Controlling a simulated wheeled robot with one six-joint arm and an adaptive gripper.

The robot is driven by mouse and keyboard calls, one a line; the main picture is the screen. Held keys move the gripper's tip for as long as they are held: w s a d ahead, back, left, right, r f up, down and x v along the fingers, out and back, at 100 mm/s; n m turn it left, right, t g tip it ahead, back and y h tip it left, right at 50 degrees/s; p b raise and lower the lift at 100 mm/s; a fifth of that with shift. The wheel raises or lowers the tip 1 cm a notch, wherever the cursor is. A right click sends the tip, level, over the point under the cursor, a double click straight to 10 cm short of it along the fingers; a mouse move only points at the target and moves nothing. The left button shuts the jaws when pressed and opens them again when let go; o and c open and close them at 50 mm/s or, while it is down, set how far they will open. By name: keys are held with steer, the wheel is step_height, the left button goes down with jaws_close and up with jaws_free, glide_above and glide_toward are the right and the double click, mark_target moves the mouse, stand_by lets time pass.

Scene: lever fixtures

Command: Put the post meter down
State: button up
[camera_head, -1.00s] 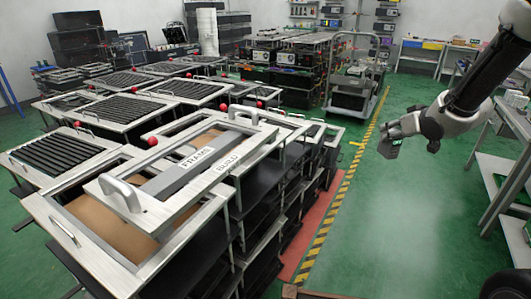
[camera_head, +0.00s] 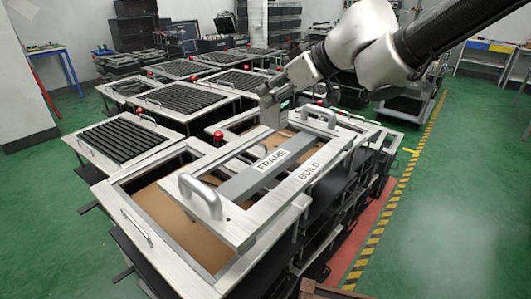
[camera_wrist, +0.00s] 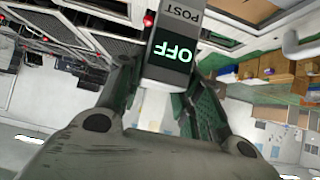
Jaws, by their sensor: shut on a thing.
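My gripper (camera_wrist: 165,98) is shut on the post meter (camera_wrist: 172,53), a small grey block with a dark screen reading "OFF" in green and the label "POST", upside down in the wrist view. In the head view my gripper (camera_head: 277,97) is at the upper middle, beyond the frame build fixture (camera_head: 235,187). The meter (camera_head: 284,104) shows there only as a small dark piece with a green glow. I cannot tell whether it touches anything below.
The frame fixture has metal handles and a brown panel (camera_head: 180,215). Slatted metal tables (camera_head: 120,137) with red knobs stand to the left and behind. A yellow-black striped line (camera_head: 388,215) borders open green floor (camera_head: 455,210) at right.

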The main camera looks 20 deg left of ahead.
steer(key=shift+s+a+f, duration=0.2)
steer(key=shift+a+f, duration=0.05)
steer(key=shift+f, duration=0.1)
step_height(320, 180, down, 9)
steer(key=shift+f, duration=0.1)
steer(key=shift+d, duration=0.1)
steer(key=o, duration=1.2)
steer(key=shift+f, duration=0.15)
steer(key=shift+o, duration=0.2)
steer(key=shift+w, duration=0.1)
steer(key=shift+d+r, duration=0.15)
steer(key=shift+r, duration=0.2)
steer(key=v, duration=1.1)
steer(key=shift+d+r, duration=0.15)
steer(key=shift+d, duration=0.05)
